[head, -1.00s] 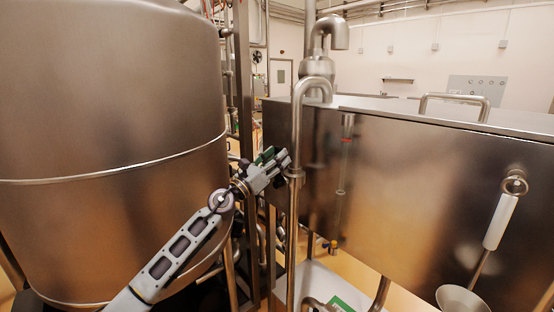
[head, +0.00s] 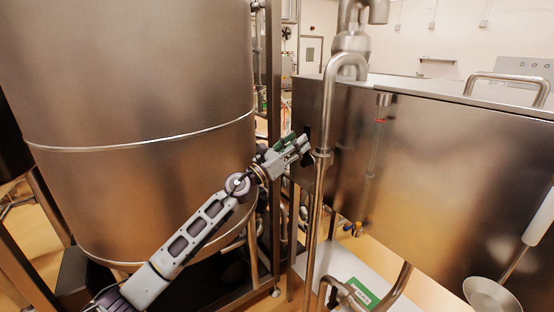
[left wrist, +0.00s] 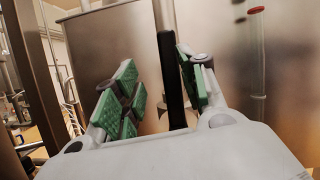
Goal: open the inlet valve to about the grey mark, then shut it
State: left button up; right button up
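A dark, narrow bar, which looks like the inlet valve's handle (left wrist: 170,80), stands upright between the fingers of my left gripper in the left wrist view. My left gripper (left wrist: 157,68) has green finger pads and is open. One finger is on each side of the bar, with a visible gap on the left side. Whether the right finger touches it I cannot tell. In the head view my left gripper (head: 303,149) is beside the vertical steel pipe (head: 316,200), near its collar. The grey mark cannot be made out. My right gripper is not in view.
A large steel tank (head: 140,70) fills the left. A long steel box (head: 450,170) stands right of the pipe, with a red-marked tube (head: 377,140) on its front. A scoop (head: 490,293) hangs at the right edge. A green sign (head: 360,293) lies low beside the pipes.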

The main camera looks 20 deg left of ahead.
pick_arm(q)
jog(key=v, duration=0.8)
dwell(0.5)
jog(key=shift+s, duration=0.1)
dwell(6.6)
